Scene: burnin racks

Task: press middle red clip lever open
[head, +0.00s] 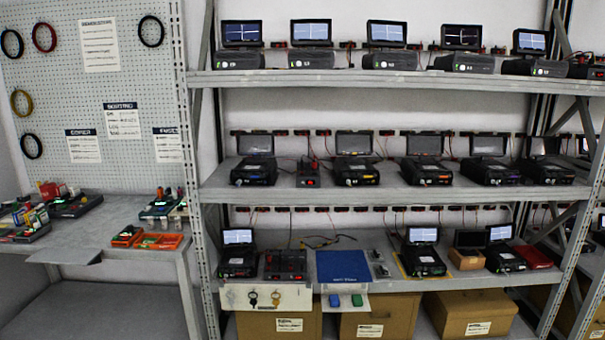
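Neither of my grippers is in view. Small red clips or connectors run along the rails behind the shelves; one row (303,132) is behind the middle shelf and another row (320,208) is behind the lower shelf. A small black unit with red parts (308,178) stands on the middle shelf. A black block with dark red parts (286,264) sits on the lower shelf. The parts are too small to tell which is the middle red clip, or whether its lever is open or shut.
The metal rack (400,78) holds several black devices with small screens. A blue folder or box (343,266) lies on the lower shelf. Cardboard boxes (378,317) stand below. At the left is a workbench (100,236) with small parts and orange trays (158,241), under a pegboard (85,45).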

